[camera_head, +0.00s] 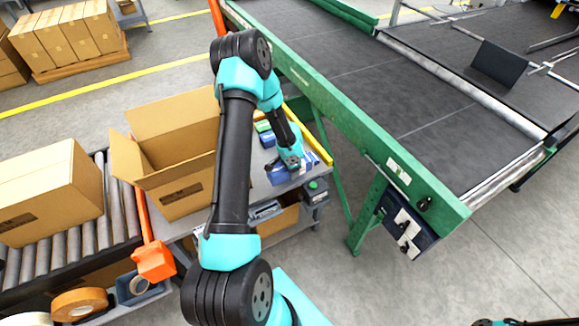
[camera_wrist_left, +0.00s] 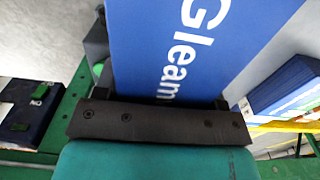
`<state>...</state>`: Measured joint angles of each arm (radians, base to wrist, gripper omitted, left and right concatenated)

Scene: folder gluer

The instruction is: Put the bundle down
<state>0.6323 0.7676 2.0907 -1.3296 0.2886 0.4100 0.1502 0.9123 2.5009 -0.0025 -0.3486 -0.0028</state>
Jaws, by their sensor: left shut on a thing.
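My left gripper (camera_head: 291,166) is over the grey packing table (camera_head: 240,188), right of the open carton. It is shut on a blue bundle (camera_head: 279,176), which shows on both sides of the jaws. In the left wrist view the bundle (camera_wrist_left: 190,45) fills the space beyond the jaws, with white "Gleam" lettering on its broad face. I cannot tell whether its underside touches the table. My right gripper is not in view.
An open carton (camera_head: 180,195) stands left of my left arm. More blue packs (camera_head: 264,136) lie behind the gripper, and a blue stack (camera_wrist_left: 285,88) shows in the wrist view. A yellow rail (camera_head: 308,138) edges the table. The green-framed conveyor (camera_head: 400,90) is to the right.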

